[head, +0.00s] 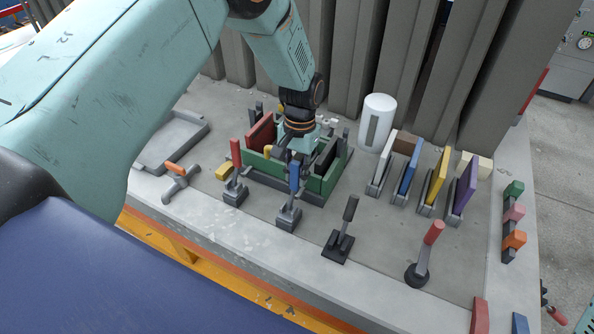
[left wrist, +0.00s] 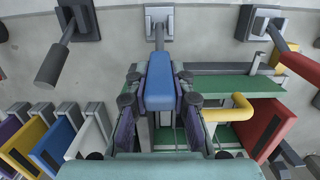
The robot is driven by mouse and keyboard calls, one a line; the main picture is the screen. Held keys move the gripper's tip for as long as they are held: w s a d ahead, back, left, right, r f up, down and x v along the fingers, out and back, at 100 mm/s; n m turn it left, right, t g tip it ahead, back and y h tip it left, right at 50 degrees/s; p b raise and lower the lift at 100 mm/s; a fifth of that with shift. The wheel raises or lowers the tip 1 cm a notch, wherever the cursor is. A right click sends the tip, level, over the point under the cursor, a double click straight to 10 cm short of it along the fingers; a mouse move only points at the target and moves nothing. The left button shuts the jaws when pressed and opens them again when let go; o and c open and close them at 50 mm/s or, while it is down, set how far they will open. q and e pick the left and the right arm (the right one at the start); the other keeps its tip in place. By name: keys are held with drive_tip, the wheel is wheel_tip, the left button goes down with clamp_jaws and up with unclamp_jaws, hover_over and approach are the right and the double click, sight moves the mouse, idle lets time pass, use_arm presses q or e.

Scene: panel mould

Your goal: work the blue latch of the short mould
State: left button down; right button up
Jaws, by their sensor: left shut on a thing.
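The blue latch (head: 294,178) stands on a grey base at the near side of the short mould, a box with green walls (head: 316,184). In the left wrist view the blue latch handle (left wrist: 160,82) lies between the two dark fingers of my left gripper (left wrist: 160,102). My left gripper (head: 298,158) reaches down from above and is shut on the blue handle. The fingertips are partly hidden in the head view. The green mould wall (left wrist: 235,88) shows behind the handle in the left wrist view. My right gripper is not in view.
A red-handled lever (head: 235,155) stands close to the left of the latch. A black lever (head: 349,210) and another red-handled lever (head: 432,235) stand to the right. Coloured panels (head: 437,178) stand in slots beyond, near a white cylinder (head: 377,124). A grey tray (head: 151,163) lies at left.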

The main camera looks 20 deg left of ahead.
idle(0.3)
use_arm(q)
drive_tip(key=c, duration=1.2)
unclamp_jaws()
drive_tip(key=shift+o, duration=0.2)
wheel_tip(320, 180, up, 12)
drive_tip(key=w, duration=0.1)
drive_tip(key=shift+w, duration=0.15)
drive_tip(key=shift+f, duration=0.1)
